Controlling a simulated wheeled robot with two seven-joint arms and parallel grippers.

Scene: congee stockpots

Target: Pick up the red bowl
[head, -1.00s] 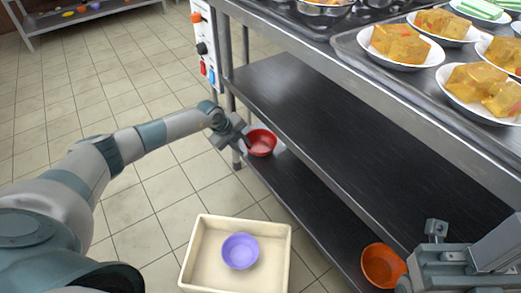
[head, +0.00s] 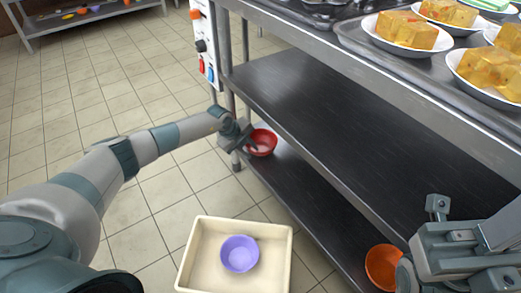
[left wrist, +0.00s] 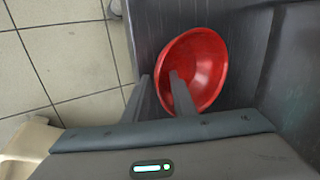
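The red bowl (head: 264,143) sits upright on the lower shelf near the shelf's far left end. It also shows in the left wrist view (left wrist: 207,66). My left gripper (head: 250,143) is at the bowl's left rim. In the left wrist view my left gripper (left wrist: 158,78) has its fingers apart, one over the bowl's inside and one outside the rim. Whether either finger touches the bowl cannot be told. My right gripper (head: 420,240) is at the lower right, fingers apart and seemingly empty.
A cream bin (head: 190,262) on the floor holds a purple bowl (head: 240,254). An orange bowl (head: 381,266) is on the lower shelf beside my right gripper. The middle shelf (head: 320,125) above is bare. Plates of food (head: 407,31) stand on top. A rack post (head: 229,95) is close to my left gripper.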

